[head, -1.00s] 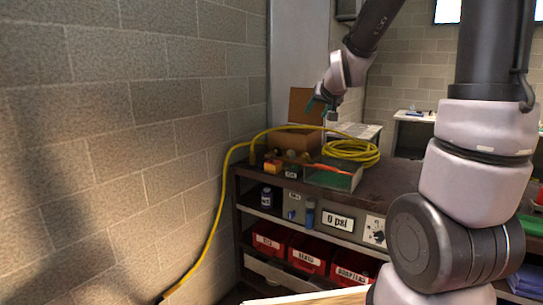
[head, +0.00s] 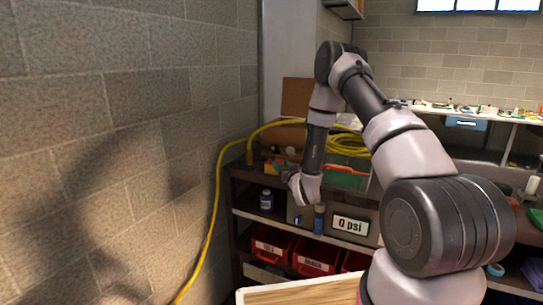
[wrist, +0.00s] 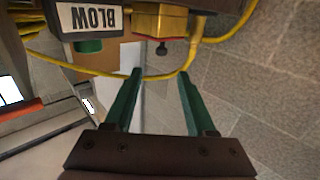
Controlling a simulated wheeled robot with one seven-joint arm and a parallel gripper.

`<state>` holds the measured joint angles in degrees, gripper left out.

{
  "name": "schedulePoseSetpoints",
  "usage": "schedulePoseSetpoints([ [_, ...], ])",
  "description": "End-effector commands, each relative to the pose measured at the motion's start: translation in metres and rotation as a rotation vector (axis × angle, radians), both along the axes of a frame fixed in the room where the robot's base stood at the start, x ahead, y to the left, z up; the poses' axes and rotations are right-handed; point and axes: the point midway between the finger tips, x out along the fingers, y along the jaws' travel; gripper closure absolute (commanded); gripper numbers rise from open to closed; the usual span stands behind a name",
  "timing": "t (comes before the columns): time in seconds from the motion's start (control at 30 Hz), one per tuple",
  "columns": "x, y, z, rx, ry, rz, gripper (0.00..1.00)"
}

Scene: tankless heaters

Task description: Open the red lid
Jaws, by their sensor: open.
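I cannot make out for certain which thing is the red lid. In the wrist view, a red-orange strip (wrist: 18,111) shows at the left edge, and I cannot tell what it belongs to. My gripper (wrist: 159,74) has its two green fingers apart with nothing between them. Just past the fingertips are a brass-coloured block (wrist: 160,22) with a dark knob and a grey box labelled BLOW (wrist: 88,18). In the head view, my wrist hangs in front of the bench's left part, and the fingers are hidden there.
A yellow hose (head: 216,215) runs down beside the brick wall (head: 110,130) at left and coils on the bench. Red bins (head: 316,256) stand on the lower shelf, below a box reading 0 psi (head: 350,225). A blue bottle (head: 266,199) stands on the middle shelf.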

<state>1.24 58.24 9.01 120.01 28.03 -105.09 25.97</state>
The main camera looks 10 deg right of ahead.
Motion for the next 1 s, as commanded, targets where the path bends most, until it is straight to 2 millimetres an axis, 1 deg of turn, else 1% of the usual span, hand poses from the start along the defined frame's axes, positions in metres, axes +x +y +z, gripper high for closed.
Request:
schedulePoseSetpoints([
  [0.07,0.001,0.002,-0.004,-0.003,-0.007,0.004,0.44],
  [0.17,0.010,0.004,-0.003,-0.003,-0.011,0.005,0.44],
  [0.27,0.026,0.007,-0.003,-0.003,-0.012,0.007,0.44],
  [0.5,0.072,0.014,-0.002,-0.004,-0.013,0.006,0.44],
  [0.63,0.090,0.017,-0.003,-0.003,-0.011,0.006,0.44],
  [0.8,0.103,0.018,-0.003,-0.003,-0.009,0.005,0.44],
  [1.0,0.106,0.018,-0.002,-0.004,-0.009,0.005,0.44],
])
